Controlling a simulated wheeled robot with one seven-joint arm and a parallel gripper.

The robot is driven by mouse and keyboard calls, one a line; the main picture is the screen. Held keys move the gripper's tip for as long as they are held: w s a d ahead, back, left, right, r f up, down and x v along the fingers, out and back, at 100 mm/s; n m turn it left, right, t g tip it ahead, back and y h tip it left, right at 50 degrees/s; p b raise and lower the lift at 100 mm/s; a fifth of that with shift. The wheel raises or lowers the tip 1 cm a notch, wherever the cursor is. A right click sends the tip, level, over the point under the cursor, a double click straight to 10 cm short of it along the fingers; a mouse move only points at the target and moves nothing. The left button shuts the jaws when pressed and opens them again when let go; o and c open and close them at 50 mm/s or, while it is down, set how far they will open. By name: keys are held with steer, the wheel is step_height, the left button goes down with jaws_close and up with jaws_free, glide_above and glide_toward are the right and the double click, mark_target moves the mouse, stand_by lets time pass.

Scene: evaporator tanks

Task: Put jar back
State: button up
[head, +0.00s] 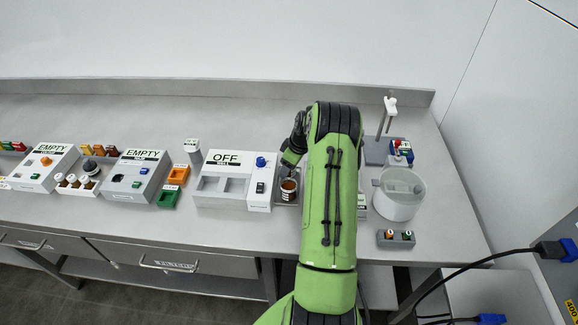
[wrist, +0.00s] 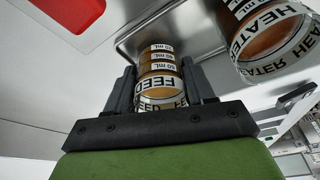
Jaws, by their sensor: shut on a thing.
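A second jar (wrist: 266,38), marked HEATER, is at the upper right, apart from the gripper. In the head view, a jar with brown contents and a banded label (head: 289,188) is just right of the OFF unit, below my dark wrist. I cannot tell there which of the two jars it is. My fingers are hidden behind my arm in the head view.
The grey OFF unit (head: 222,188) with open wells stands left of my wrist. Orange (head: 178,174) and green (head: 167,197) bins are further left. A pale round vessel (head: 399,195) and a stand (head: 388,112) are right of my arm. The bench behind the units is clear.

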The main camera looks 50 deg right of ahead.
steer(key=o, duration=1.3)
steer(key=shift+f, duration=0.1)
